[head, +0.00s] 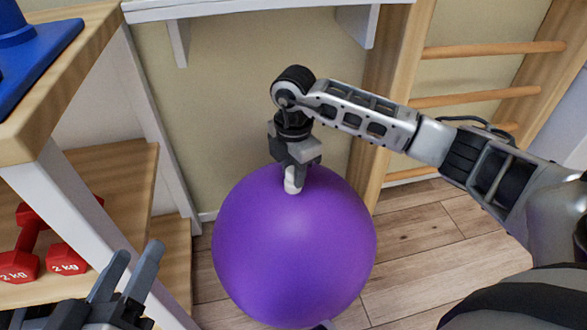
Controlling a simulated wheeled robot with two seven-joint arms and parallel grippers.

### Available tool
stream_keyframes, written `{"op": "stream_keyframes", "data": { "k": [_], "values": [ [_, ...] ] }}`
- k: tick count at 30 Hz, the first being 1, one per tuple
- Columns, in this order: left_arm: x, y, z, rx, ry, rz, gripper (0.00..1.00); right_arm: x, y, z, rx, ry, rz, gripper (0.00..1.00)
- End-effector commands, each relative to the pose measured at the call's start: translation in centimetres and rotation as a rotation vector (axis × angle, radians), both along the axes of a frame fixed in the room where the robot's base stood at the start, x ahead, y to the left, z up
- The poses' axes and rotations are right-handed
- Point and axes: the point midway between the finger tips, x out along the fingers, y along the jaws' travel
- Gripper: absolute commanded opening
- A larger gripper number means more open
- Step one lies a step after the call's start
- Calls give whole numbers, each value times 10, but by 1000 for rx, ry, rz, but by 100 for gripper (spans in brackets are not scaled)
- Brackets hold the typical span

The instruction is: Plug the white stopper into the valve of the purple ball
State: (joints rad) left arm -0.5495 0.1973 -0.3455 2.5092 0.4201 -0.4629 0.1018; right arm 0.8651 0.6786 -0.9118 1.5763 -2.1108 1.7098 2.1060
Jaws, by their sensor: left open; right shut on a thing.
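The purple ball (295,250) rests on the floor in the middle of the head view. My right gripper (294,170) points down over the top of the ball and is shut on the white stopper (292,184). The stopper's lower end is at the ball's upper surface. I cannot tell whether it touches the ball or sits in the valve, because the valve is hidden. My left gripper (130,278) is open and empty at the lower left, apart from the ball.
A wooden shelf unit (110,187) with red 2 kg dumbbells (68,258) stands on the left, a blue item (35,62) on its top. A white wall shelf (250,8) is above. Wooden wall bars (480,97) stand at the right. Plank floor (430,245) is clear right of the ball.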

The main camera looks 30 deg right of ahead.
Motion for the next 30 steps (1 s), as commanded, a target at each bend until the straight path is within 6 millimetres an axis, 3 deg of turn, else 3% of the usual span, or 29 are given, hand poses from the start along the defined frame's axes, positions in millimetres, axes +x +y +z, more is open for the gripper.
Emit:
{"op": "stream_keyframes", "data": {
  "k": [1,15,16,18,19,24,25,30],
  "values": [
    [-1,-1,-10,14,18,-6,52,-2,0,-10,-3,7,0,8],
    [-2,-1,-13,19,20,-7,52,-2,0,-17,-6,8,-1,8],
    [-2,-1,-13,19,20,-7,52,-2,0,-17,-6,8,-1,31],
    [-2,-1,-14,20,20,-7,52,-2,0,-17,-5,8,-1,50],
    [-2,-1,-14,20,20,-7,52,-2,0,-17,-5,9,-1,53],
    [-2,-1,-14,22,19,-6,52,-3,0,-17,-5,15,-3,51],
    [-2,-1,-14,22,19,-6,52,-4,0,-17,-5,15,-3,55],
    [-2,-1,-14,23,19,-6,52,-4,-1,-17,-6,19,-4,55]
  ]
}}
